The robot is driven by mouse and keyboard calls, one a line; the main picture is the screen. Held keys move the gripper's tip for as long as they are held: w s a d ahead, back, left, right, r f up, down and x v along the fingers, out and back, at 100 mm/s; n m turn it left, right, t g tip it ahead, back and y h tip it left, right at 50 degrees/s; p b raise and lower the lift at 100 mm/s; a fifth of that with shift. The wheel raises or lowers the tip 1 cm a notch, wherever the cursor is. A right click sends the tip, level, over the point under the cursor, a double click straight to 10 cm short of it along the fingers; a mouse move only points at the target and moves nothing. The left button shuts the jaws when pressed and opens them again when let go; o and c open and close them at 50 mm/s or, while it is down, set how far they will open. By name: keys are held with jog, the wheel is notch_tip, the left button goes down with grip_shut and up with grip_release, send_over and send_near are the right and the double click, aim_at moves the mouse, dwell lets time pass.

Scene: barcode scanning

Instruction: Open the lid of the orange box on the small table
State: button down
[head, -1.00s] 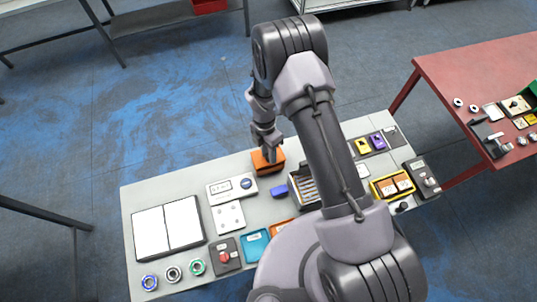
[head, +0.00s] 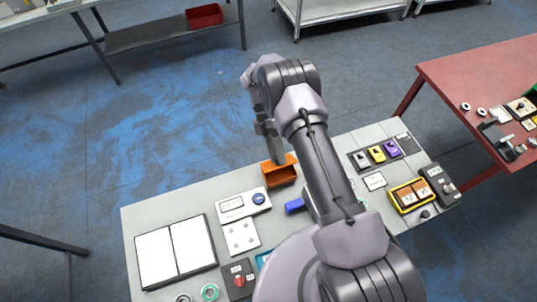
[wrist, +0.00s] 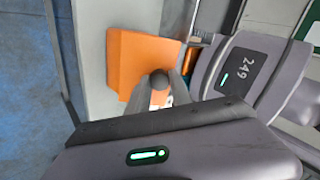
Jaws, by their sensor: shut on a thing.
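The orange box (head: 279,177) sits at the far edge of the small grey table in the head view. Its top looks raised at the back, with a darker hollow in front, so the lid appears at least partly open. In the wrist view its orange surface (wrist: 140,58) fills the upper middle. My gripper (head: 278,163) reaches down onto the box from above. In the wrist view its two fingers close on a dark round knob (wrist: 159,81) in front of the orange surface. How far the lid is tilted is partly hidden by the fingers.
On the grey table (head: 150,205), a white panel with a blue button (head: 259,199) and a blue block (head: 294,206) lie near the box. A yellow-framed tray (head: 411,194) is at right. A red table (head: 450,75) stands beyond. Open floor lies behind the box.

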jog(key=shift+w+d+f, duration=0.2)
jog(key=shift+w+f, duration=0.1)
jog(key=shift+s+r, duration=0.1)
jog(key=c, duration=1.1)
grip_release()
jog(key=shift+c, duration=0.2)
jog(key=v, duration=0.7)
jog(key=shift+w+b, duration=0.25)
jog(key=shift+b, duration=0.2)
jog(key=shift+r, duration=0.1)
